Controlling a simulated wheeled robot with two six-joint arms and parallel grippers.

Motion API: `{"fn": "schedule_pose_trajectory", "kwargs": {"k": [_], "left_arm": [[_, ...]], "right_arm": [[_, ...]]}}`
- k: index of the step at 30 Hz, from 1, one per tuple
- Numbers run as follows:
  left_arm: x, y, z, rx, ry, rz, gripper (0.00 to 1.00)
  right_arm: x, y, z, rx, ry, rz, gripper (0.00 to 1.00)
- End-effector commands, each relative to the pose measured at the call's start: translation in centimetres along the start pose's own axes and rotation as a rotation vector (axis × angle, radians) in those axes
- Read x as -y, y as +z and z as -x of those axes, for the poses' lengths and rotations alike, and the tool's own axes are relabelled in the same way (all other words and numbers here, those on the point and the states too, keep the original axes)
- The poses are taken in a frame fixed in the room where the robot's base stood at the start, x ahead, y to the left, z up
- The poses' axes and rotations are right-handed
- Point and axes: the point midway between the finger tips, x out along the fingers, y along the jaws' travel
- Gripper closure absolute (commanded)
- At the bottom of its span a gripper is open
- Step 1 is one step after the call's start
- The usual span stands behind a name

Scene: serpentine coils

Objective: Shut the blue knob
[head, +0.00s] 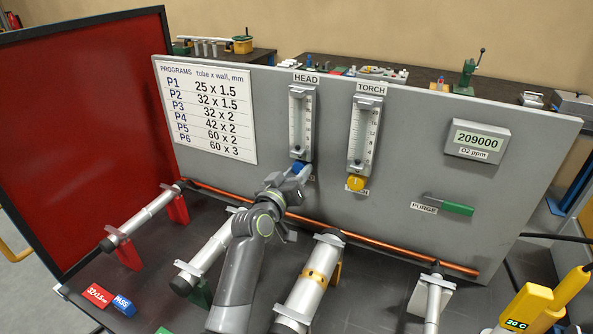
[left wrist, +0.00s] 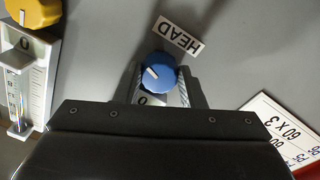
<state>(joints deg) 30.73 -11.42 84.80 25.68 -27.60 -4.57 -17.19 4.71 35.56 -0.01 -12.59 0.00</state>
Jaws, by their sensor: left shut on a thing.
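The blue knob (head: 298,168) is at the bottom of the HEAD flow meter (head: 301,122) on the grey panel. My left gripper (head: 295,176) reaches it from the front and partly hides it in the head view. In the left wrist view the blue knob (left wrist: 158,73) sits between the two fingers of my left gripper (left wrist: 160,84), which are shut on it. My right gripper is not in view.
The TORCH flow meter (head: 364,130) with its yellow knob (head: 356,183) stands just right. Further right are the O2 display (head: 477,140), reading 209000, and the green PURGE handle (head: 455,207). A copper pipe (head: 400,250) and several silver tubes lie below; a red screen (head: 85,130) stands left.

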Motion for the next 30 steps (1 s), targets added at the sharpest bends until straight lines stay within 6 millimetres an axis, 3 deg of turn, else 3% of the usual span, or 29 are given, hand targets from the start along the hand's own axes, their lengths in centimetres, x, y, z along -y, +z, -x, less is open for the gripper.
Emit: {"fn": "schedule_pose_trajectory", "kwargs": {"k": [19,20,24,30], "left_arm": [[-0.09,-0.06,-0.02,-0.005,0.001,0.066,0.87],[-0.10,-0.07,-0.02,-0.005,0.001,0.066,0.63],[-0.08,-0.06,-0.02,-0.004,0.001,0.065,0.45],[-0.06,-0.03,-0.01,-0.004,0.001,0.065,0.42]], "right_arm": [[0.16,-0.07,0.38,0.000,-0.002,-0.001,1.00],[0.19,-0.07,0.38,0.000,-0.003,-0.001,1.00],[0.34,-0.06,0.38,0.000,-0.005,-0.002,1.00],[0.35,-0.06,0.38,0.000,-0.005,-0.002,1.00]]}}
